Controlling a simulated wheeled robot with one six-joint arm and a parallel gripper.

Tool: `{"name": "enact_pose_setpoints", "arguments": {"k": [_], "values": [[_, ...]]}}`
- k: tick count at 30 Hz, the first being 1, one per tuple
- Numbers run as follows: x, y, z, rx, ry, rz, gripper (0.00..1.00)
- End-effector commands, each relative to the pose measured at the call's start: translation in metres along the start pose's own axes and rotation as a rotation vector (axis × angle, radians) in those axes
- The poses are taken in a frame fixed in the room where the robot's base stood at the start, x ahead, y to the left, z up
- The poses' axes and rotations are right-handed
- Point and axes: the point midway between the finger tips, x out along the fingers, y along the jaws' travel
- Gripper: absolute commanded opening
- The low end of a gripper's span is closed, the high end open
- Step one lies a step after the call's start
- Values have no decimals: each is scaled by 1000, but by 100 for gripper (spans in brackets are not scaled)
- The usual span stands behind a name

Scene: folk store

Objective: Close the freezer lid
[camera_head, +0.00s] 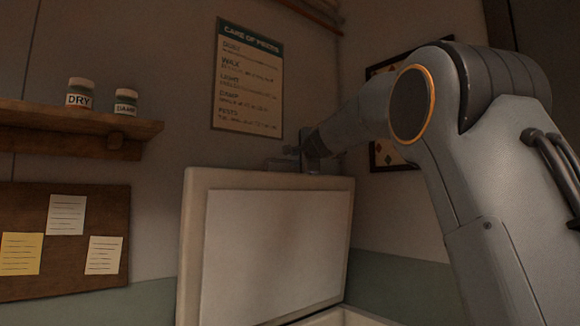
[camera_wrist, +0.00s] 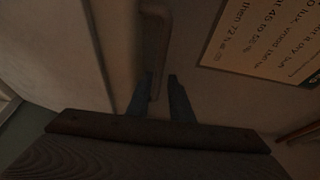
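The freezer lid (camera_head: 275,250) stands raised, nearly upright, its pale inner panel facing me in the head view. A bit of the freezer body's rim (camera_head: 345,317) shows below it. My gripper (camera_head: 292,151) is at the lid's top edge, toward the middle. In the wrist view my gripper (camera_wrist: 160,78) has its two dark fingers apart. A pale bar (camera_wrist: 154,40), seemingly the lid's handle, runs down to between the fingertips, closer to the left finger. I cannot tell whether they touch. The lid's edge (camera_wrist: 106,50) runs along the left.
A wall poster (camera_head: 249,80) hangs behind the lid. A wooden shelf (camera_head: 60,122) with two jars (camera_head: 80,94) is on the left, above a board (camera_head: 100,205) with paper notes. A framed picture (camera_head: 388,152) hangs behind my arm.

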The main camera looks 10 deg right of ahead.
Motion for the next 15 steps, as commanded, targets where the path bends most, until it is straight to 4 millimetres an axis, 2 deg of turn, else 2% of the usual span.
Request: {"name": "enact_pose_setpoints", "arguments": {"k": [9, 15], "values": [[42, 0, 1, -3, -1, 4, 20], [60, 0, 0, -5, -1, 4, 20]]}}
